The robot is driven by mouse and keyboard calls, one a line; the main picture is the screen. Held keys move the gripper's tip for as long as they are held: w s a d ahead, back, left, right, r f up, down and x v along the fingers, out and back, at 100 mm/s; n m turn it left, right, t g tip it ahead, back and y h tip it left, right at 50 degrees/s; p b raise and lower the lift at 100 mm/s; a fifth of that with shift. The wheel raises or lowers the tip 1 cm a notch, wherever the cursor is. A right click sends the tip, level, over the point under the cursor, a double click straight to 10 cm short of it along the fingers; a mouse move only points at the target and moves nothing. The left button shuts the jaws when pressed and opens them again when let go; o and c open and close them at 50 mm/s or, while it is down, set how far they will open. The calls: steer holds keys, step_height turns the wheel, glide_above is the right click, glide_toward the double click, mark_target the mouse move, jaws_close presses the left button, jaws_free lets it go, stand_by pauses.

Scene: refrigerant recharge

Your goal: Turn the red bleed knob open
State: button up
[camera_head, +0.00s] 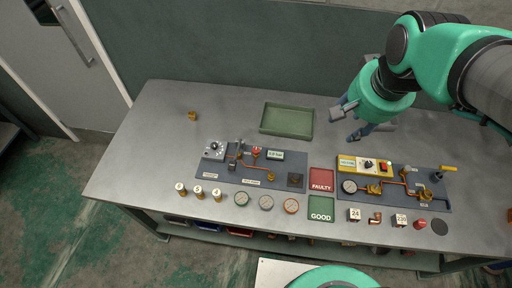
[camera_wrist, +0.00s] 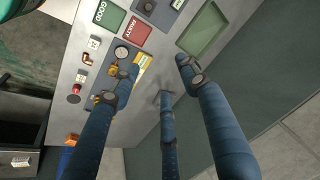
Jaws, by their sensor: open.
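A small red knob (camera_head: 257,151) sits on the brass and copper piping of the left grey panel (camera_head: 212,176), beside a small green-lit display (camera_head: 275,155). I take it for the bleed knob, but its label is too small to read. My gripper (camera_head: 350,124) is open and empty, above the back of the table, to the right of the knob and well apart from it. In the wrist view its blue fingers (camera_wrist: 158,76) are spread with nothing between them. The red knob does not show in the wrist view; only an end of the left panel shows at the top.
A green tray (camera_head: 287,135) lies at the back middle. The right panel (camera_head: 398,202) carries a yellow box (camera_head: 352,163), gauge and pipes. Red FAULTY (camera_head: 321,175) and green GOOD (camera_head: 320,203) pads lie between panels. Loose gauges (camera_head: 266,202) and brass cylinders (camera_head: 198,191) stand in front.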

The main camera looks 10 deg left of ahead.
steer(key=w+a+f+m+g, duration=0.2)
steer(key=w+a+f+m, duration=0.1)
steer(key=w+a+f, duration=0.65)
steer(key=m+g, duration=0.2)
steer(key=m, duration=0.1)
glide_above(256, 150)
step_height(256, 150, down, 14)
steer(key=shift+f+h+p, duration=0.2)
steer(key=shift+h+p, duration=0.1)
steer(key=shift+p, duration=0.15)
steer(key=shift+f, duration=0.15)
step_height(256, 150, down, 14)
steer(key=shift+r+b, duration=0.25)
steer(key=shift+b, duration=0.75)
jaws_close()
